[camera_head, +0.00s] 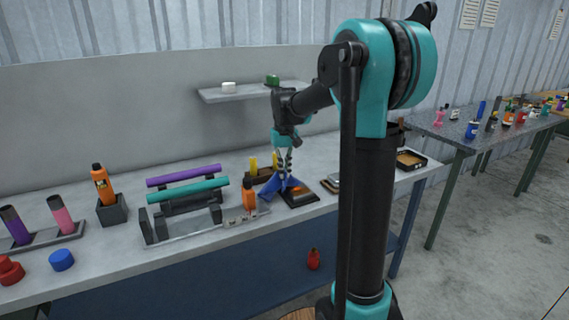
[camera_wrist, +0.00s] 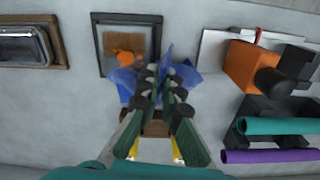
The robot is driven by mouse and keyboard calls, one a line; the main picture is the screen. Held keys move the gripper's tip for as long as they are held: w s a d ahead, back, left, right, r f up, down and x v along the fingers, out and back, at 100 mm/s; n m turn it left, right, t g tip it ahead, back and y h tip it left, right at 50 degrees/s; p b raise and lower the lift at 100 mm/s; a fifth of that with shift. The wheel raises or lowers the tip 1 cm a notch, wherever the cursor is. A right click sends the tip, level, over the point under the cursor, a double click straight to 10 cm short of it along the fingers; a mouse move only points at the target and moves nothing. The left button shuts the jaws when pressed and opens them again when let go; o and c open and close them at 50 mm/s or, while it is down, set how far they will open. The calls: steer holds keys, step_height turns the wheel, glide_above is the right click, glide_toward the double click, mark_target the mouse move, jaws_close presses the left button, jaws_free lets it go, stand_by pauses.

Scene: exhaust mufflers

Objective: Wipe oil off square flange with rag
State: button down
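My gripper (camera_head: 286,172) points down over the bench, its fingers close together on a blue rag (camera_head: 272,193). In the wrist view the rag (camera_wrist: 184,78) spreads out on both sides of the fingertips (camera_wrist: 160,78). A brown square plate with a dark border, apparently the square flange (camera_head: 303,200), lies just right of the rag. It also shows in the wrist view (camera_wrist: 146,40). An orange patch (camera_wrist: 126,56) lies on its face, at the rag's edge. I cannot tell whether the rag touches the plate; the fingers and rag hide its near edge.
Close by stand an orange block-like item (camera_wrist: 250,64), a teal tube (camera_head: 187,190) and a purple tube (camera_head: 184,175) on a rack. Yellow pieces (camera_head: 253,165) stand behind the gripper. A framed tray (camera_wrist: 24,46) lies beyond the plate. A shelf (camera_head: 250,93) hangs above.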

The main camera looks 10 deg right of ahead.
steer(key=shift+f, duration=2.2)
steer(key=c, duration=0.7)
jaws_free()
steer(key=shift+f, duration=1.5)
steer(key=shift+s, duration=0.1)
steer(key=c, duration=0.8)
steer(key=shift+a, duration=0.1)
